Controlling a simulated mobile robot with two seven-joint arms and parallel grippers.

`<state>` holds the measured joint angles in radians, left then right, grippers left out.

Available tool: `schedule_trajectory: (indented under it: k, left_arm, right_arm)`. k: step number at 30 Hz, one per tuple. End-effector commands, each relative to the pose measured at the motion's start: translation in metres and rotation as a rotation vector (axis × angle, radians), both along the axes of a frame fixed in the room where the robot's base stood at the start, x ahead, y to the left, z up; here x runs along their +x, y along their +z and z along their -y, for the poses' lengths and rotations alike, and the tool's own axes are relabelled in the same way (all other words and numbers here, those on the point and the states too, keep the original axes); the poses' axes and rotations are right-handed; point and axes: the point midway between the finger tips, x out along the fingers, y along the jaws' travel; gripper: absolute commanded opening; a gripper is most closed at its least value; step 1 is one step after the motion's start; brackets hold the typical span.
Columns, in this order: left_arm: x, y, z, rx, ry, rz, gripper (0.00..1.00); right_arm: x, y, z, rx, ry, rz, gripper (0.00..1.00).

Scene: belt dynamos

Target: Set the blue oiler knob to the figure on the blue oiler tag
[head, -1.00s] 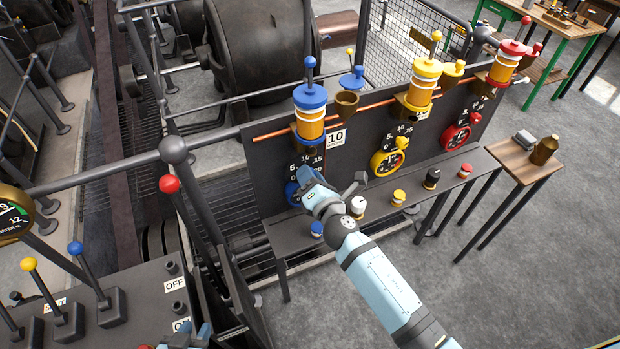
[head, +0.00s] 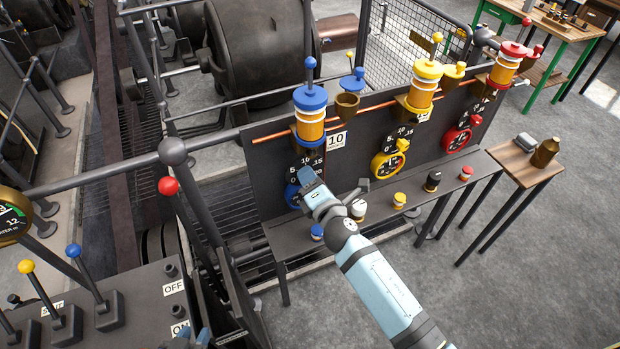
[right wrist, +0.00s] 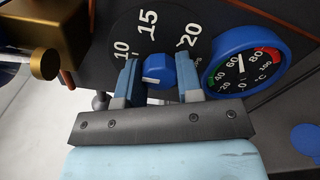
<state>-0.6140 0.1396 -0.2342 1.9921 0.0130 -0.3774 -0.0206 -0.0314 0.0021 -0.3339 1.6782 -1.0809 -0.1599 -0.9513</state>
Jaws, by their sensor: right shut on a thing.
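The blue oiler (head: 310,113) stands on the dark panel, with a white tag (head: 336,140) reading 10 beside it. Below is its dial, which shows 10, 15 and 20 in the right wrist view (right wrist: 148,22). My right gripper (head: 307,177) is at this dial, its fingers on both sides of the blue oiler knob (right wrist: 158,70) and shut on it. In the head view the gripper hides the knob. I cannot tell which figure the knob points to.
A blue-rimmed temperature gauge (right wrist: 245,65) sits close to the right gripper. Yellow (head: 423,86) and red (head: 506,64) oilers stand further right. A shelf below carries several small knobs, including a blue one (head: 317,232). A red-knobbed lever (head: 169,186) rises at left.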

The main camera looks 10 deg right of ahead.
Motion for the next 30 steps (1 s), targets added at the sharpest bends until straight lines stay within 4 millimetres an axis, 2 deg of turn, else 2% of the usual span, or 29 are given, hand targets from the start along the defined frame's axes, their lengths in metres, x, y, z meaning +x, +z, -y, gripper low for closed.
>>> schedule_trajectory:
  k: [1, 3, 4, 12, 16, 20, 30]
  left_arm:
    - [0.0, 0.0, 0.0, 0.0, 0.0, 0.0, 0.33]
    - [0.0, 0.0, 0.0, 0.0, 0.0, 0.001, 0.33]
    - [0.0, 0.001, 0.0, 0.0, 0.0, 0.001, 0.33]
    - [0.0, 0.001, 0.0, -0.001, -0.001, 0.003, 0.33]
    - [0.0, 0.0, 0.001, -0.001, -0.001, 0.003, 0.33]
    - [0.0, -0.004, 0.001, -0.001, -0.001, 0.003, 0.33]
    - [0.0, -0.019, 0.001, -0.001, -0.001, 0.001, 0.33]
  right_arm:
    - [0.0, 0.0, 0.0, 0.0, 0.0, 0.0, 0.4]
    - [0.0, 0.0, 0.0, -0.001, 0.0, 0.0, 0.56]
    - [0.0, 0.0, 0.0, -0.001, 0.0, 0.0, 0.59]
    - [-0.001, 0.0, 0.0, -0.001, 0.0, 0.0, 0.59]
    - [-0.011, -0.002, 0.002, -0.001, 0.0, -0.002, 0.59]
    - [-0.035, -0.003, 0.007, -0.001, 0.0, -0.001, 0.59]
    - [-0.109, -0.003, 0.021, 0.0, -0.001, -0.002, 0.59]
